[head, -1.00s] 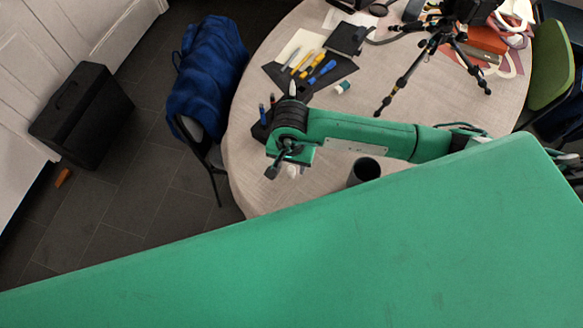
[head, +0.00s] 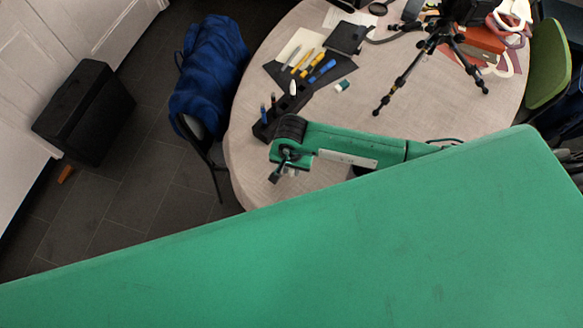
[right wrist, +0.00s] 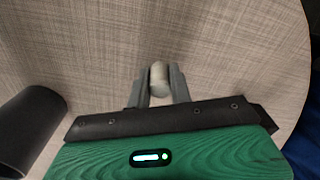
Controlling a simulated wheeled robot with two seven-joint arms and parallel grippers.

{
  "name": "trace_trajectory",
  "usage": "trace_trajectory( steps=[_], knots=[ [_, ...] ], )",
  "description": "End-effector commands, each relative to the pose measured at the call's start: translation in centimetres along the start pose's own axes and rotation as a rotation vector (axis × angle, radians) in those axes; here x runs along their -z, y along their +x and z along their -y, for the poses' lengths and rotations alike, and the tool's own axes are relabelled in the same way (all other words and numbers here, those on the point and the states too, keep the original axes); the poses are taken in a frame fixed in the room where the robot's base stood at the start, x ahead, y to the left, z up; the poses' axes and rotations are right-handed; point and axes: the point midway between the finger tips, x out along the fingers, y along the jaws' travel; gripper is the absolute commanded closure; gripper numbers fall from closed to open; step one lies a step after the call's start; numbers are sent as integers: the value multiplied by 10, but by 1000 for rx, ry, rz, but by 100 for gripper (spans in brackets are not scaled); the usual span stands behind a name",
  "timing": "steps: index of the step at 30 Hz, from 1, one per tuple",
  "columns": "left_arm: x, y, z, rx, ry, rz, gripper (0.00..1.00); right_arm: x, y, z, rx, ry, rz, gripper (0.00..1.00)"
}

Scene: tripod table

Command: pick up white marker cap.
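The white marker cap (right wrist: 159,79) is a small pale cylinder. In the right wrist view it sits between the two grey fingers of my right gripper (right wrist: 160,88), which touch it on both sides. In the head view my right gripper (head: 280,172) is low over the near left part of the round table (head: 410,116), and the cap cannot be made out clearly there. Whether the cap is clear of the table top cannot be told. My left gripper is not in view.
A dark cup (right wrist: 30,128) stands left of the gripper in the right wrist view. A dark pen holder (head: 284,110) is just beyond my arm. Tools on a dark mat (head: 340,72), a small white-and-green item (head: 342,86) and a black tripod (head: 430,50) stand farther back.

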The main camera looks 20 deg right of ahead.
Motion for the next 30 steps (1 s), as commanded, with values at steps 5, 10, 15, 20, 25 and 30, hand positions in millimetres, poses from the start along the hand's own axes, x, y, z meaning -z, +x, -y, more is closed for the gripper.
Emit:
trace_trajectory(
  steps=[5, 10, 15, 20, 25, 30],
  knots=[
    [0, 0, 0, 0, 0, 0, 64, 0, 0, 0, 0, 0, 0, 100],
    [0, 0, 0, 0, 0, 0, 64, 0, 0, 0, 0, 0, 0, 100],
    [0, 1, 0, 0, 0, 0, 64, 0, -3, 0, 1, 0, 0, 100],
    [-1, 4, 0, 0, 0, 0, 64, 1, -16, 1, 3, 0, -3, 100],
    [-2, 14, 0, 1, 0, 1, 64, 2, -53, 1, 6, -3, -6, 100],
    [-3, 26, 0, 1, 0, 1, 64, 2, -106, 1, 6, -3, -6, 100]
  ],
)
